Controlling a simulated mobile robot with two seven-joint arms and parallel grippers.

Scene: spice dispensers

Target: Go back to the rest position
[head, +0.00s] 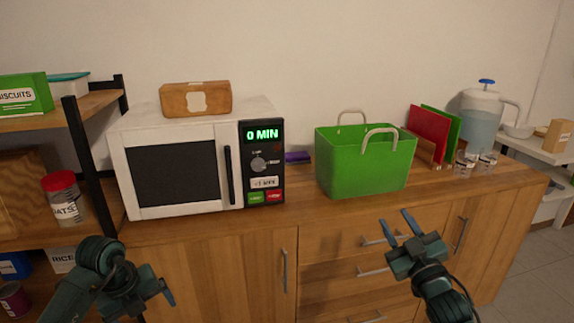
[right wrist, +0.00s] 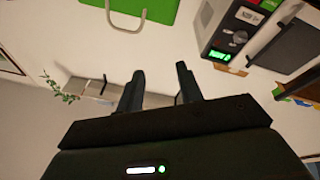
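My right gripper (head: 396,224) is in front of the wooden cabinet's drawers, below the green basket, in the head view. Its two fingers are spread apart with nothing between them. The fingers also show apart and empty in the right wrist view (right wrist: 160,88). My left gripper (head: 156,300) is low at the left, in front of the cabinet door below the microwave. I see it from the side, and the gap between its fingers is not clear.
A white microwave (head: 222,150) and a green basket (head: 365,165) stand on the wooden cabinet (head: 225,235). A shelf (head: 90,107) with jars and boxes is at the left. A water dispenser (head: 482,120) and glasses stand at the right. Floor (head: 535,265) shows at the lower right.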

